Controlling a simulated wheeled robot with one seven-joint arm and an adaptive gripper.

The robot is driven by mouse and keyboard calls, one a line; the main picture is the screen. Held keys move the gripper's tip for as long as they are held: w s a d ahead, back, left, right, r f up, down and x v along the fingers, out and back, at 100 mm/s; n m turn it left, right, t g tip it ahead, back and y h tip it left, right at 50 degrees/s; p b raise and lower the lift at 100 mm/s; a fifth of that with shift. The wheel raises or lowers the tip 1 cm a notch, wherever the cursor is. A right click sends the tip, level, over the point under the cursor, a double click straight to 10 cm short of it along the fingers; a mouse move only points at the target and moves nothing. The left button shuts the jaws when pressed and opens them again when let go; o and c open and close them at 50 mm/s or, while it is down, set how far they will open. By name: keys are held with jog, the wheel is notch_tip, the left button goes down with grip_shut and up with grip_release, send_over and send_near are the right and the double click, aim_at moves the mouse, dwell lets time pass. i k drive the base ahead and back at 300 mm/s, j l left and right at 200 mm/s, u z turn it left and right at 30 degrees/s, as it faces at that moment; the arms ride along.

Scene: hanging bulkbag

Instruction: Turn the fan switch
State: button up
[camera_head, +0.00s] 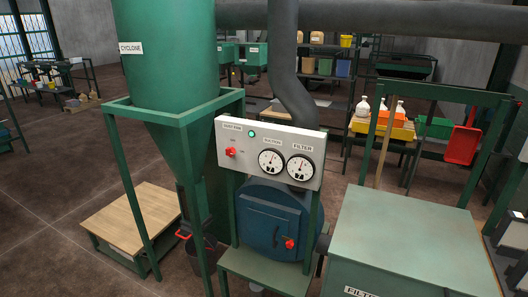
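The fan switch (231,152) is a small red knob at the left end of a pale grey control panel (225,185). A label reading "DUST FAN" (232,127) sits above it. Small marks lie beside the knob, too small to read, and I cannot tell which way the knob points. A green lamp (251,133) is to the right of the label. Two round white gauges (270,161) fill the panel's right part, the right one under the label "FILTER". My gripper is not in view.
A green cyclone (166,60) in a green frame stands left of the panel. Below the panel is a blue round housing (270,225) with a red knob (290,244). A green filter box (400,240) stands front right. A low wooden platform (130,218) is at left.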

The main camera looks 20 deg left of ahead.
aim_at(230, 152)
jog(key=u, duration=1.45)
jog(key=i+j+z, duration=0.8)
jog(key=k+l, duration=0.1)
